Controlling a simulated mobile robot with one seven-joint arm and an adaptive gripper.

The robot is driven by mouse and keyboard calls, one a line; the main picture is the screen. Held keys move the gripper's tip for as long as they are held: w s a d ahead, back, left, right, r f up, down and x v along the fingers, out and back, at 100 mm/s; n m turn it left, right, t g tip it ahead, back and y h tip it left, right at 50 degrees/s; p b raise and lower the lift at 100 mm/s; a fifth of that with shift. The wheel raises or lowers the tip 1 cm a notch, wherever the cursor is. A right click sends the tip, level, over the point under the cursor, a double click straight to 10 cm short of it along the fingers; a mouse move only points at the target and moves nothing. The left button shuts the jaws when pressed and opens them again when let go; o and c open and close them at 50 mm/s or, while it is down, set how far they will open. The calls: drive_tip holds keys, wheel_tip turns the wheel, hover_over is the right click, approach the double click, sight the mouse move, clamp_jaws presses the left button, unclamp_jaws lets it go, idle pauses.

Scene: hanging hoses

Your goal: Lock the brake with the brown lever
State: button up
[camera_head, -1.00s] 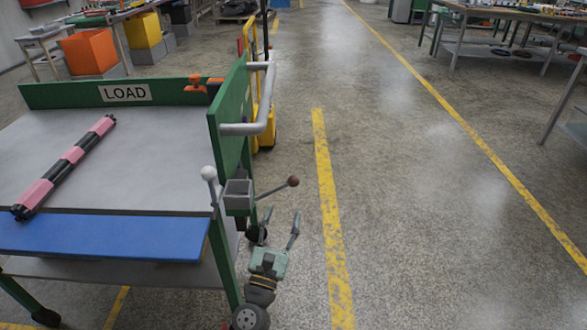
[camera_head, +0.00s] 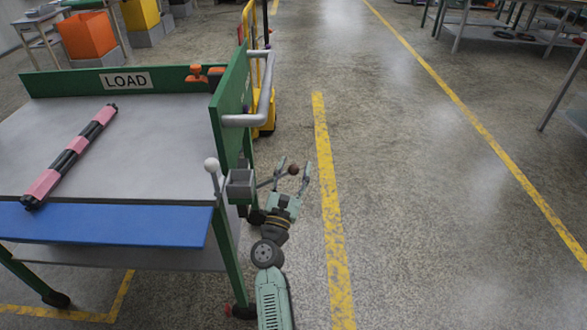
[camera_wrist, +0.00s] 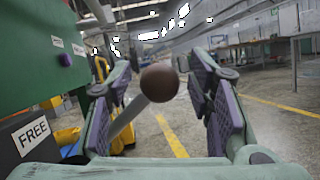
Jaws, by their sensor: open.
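The brown lever has a round brown knob (camera_head: 293,169) on a grey rod, sticking out to the right of a grey box (camera_head: 240,185) on the green cart's right side. My gripper (camera_head: 294,163) is open at the lever's end. In the wrist view the knob (camera_wrist: 159,83) shows between the two open fingers (camera_wrist: 160,105), apart from both pads. The rod runs down and left, close to the left finger; I cannot tell if they touch. A second lever with a white knob (camera_head: 211,165) stands up at the box's left.
The cart top (camera_head: 150,150) carries a pink and black bar (camera_head: 70,155); a LOAD sign (camera_head: 126,81) is on its back board. A grey handle (camera_head: 262,100) juts out above the box. A FREE label (camera_wrist: 32,135) shows at left. The floor right of the cart is clear.

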drive_tip(key=shift+c, duration=0.2)
clamp_jaws()
idle(0.4)
